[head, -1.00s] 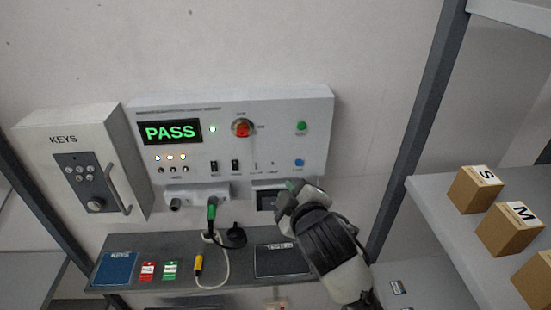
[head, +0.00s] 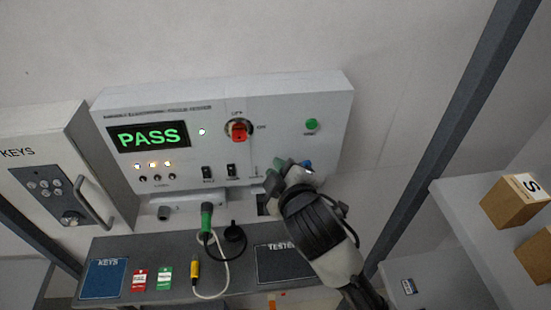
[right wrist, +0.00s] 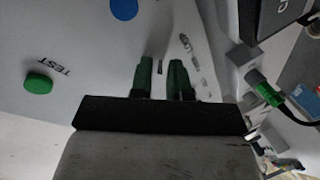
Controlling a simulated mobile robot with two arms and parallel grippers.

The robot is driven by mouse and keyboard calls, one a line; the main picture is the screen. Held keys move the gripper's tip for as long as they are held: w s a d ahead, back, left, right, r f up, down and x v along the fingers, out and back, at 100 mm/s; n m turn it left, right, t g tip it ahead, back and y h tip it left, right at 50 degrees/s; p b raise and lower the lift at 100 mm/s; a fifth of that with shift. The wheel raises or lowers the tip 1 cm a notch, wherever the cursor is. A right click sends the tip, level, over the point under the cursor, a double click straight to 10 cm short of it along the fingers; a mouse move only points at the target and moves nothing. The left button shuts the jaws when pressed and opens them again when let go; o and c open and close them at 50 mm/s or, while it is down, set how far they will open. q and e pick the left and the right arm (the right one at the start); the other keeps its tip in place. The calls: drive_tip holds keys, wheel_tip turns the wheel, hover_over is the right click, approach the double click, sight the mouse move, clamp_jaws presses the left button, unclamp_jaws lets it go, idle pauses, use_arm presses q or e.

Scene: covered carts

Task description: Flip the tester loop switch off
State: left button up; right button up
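The tester panel (head: 180,95) is a pale box on the wall with a lit green PASS display (head: 148,137). Two black switches, one (head: 206,172) and another (head: 231,170), sit low on its face, with a small lever (head: 254,171) to their right. I cannot read which one is the loop switch. My right gripper (head: 285,170) is at the panel's lower right and hides part of it. In the right wrist view its green fingers (right wrist: 161,78) are apart, with a small slim lever (right wrist: 160,67) showing between them. Contact cannot be told. My left gripper is out of view.
A red rotary knob (head: 239,131) and a green TEST button (head: 311,124) are higher on the panel. A blue button (right wrist: 123,8) is near the gripper. Below are a plugged green connector (head: 207,218) and a shelf (head: 180,243). A key box (head: 45,140) stands left.

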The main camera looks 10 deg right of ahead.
drive_tip(key=shift+s, duration=0.1)
clamp_jaws()
use_arm(q)
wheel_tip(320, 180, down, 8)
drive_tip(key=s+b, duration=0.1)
drive_tip(key=b, duration=0.7)
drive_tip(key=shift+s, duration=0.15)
use_arm(e)
drive_tip(key=t, duration=0.2)
drive_tip(key=f+t, duration=0.1)
drive_tip(key=t, duration=0.1)
drive_tip(key=shift+s+n+y, duration=0.1)
drive_tip(key=shift+n+y, duration=0.2)
drive_tip(key=shift+n, duration=0.1)
